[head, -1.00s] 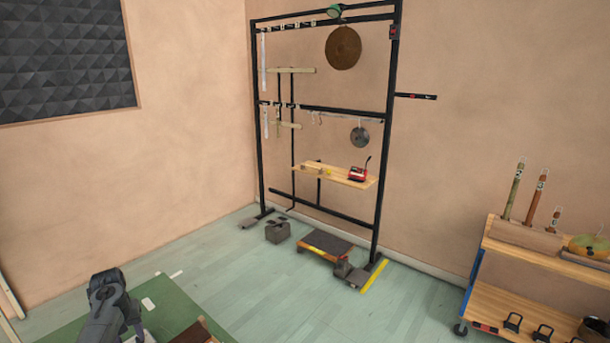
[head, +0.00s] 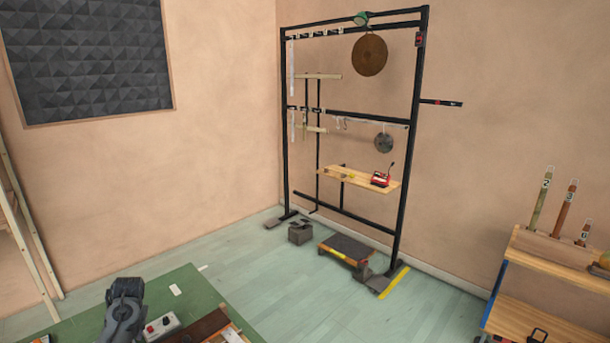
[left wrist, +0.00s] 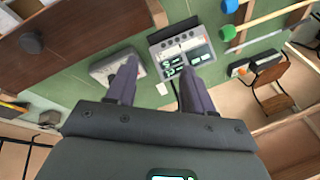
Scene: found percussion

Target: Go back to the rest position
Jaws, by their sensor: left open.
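My left arm shows at the bottom left of the head view, over the green table (head: 85,325); its fingertips are not visible there. In the left wrist view my left gripper (left wrist: 155,75) is open, its two dark fingers apart with nothing between them. Beyond the fingers are a grey device with lit displays (left wrist: 183,55) and a smaller pale box (left wrist: 112,68) on the green surface. They look apart from the fingers, but the depth is hard to judge. My right gripper is in neither view.
A black rack (head: 403,170) with a round brown gong (head: 369,54) and a wooden shelf (head: 345,178) stands at the back wall. A low step (head: 345,248) lies at its foot. A wooden cart (head: 550,255) is at the right. Open floor (head: 310,300) lies between table and rack.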

